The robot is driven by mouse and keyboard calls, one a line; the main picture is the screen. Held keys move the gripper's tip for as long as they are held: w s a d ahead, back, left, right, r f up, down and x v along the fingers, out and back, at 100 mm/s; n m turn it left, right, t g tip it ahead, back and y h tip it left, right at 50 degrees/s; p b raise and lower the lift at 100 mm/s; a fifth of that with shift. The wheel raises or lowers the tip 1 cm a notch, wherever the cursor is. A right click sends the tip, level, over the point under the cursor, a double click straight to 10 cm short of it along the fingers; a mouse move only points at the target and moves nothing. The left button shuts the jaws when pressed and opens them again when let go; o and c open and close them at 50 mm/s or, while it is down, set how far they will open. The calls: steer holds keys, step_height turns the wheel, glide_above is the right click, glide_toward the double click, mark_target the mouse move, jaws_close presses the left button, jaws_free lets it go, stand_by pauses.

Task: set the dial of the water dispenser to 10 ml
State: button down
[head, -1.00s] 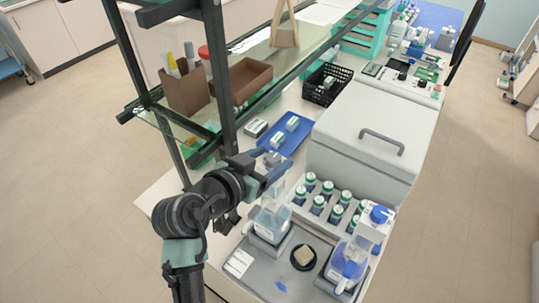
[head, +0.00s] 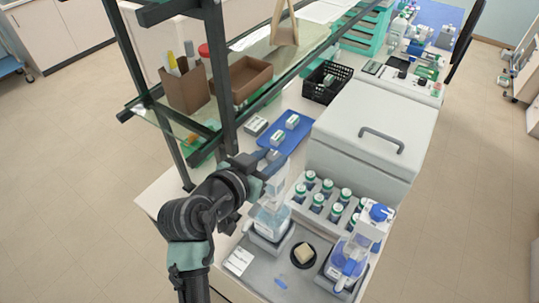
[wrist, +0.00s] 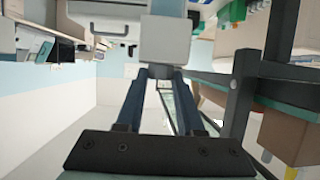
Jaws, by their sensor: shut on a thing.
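A clear bottle dispenser (head: 270,222) with pale liquid and a light grey head stands in a holder on the grey tray, in the head view. My gripper (head: 273,168) is at the top of this dispenser. In the wrist view, the blue fingers of my gripper (wrist: 162,74) are closed on a light grey block (wrist: 165,40), which looks like the dispenser's dial or head. No scale or number is readable. A second dispenser (head: 350,257) with a blue cap and blue liquid stands at the right of the tray, apart from my gripper.
Several green-capped bottles (head: 318,202) stand in a rack behind the tray. A round black dish (head: 303,267) with a beige block is between the dispensers. A white lidded machine (head: 358,133) stands behind. Dark shelf posts (head: 227,95) rise close to my arm.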

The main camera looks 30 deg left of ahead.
steer(key=n+y+p, duration=0.1)
steer(key=n+y, duration=0.1)
steer(key=n+y+p, duration=0.1)
steer(key=y, duration=0.1)
steer(key=shift+d+r+n+g, duration=0.1)
steer(key=shift+d+n+g, duration=0.3)
steer(key=n+y, duration=0.1)
steer(key=n+g+y, duration=0.1)
steer(key=y, duration=0.1)
steer(key=shift+w+d+n+g, duration=0.2)
steer(key=shift+n+g, duration=0.1)
steer(key=shift+n, duration=0.1)
steer(key=n+g+y+b, duration=0.1)
steer(key=b, duration=0.1)
steer(key=n+g+y+b, duration=0.3)
steer(key=n+b, duration=0.1)
steer(key=shift+w+d+f+y, duration=0.15)
steer(key=shift+w+f+y, duration=0.15)
steer(key=shift+f, duration=0.05)
steer(key=n+g+y+b, duration=0.1)
steer(key=n+g+b, duration=0.3)
steer(key=b, duration=0.1)
steer(key=shift+w+g, duration=0.15)
steer(key=shift+g, duration=0.15)
steer(key=shift+r+n+g+y+b, duration=0.15)
steer(key=shift+n+g+y+b, duration=0.15)
steer(key=shift+n+g+b, duration=0.55)
steer(key=shift+g, duration=0.35)
steer(key=c, duration=0.5)
jaws_free()
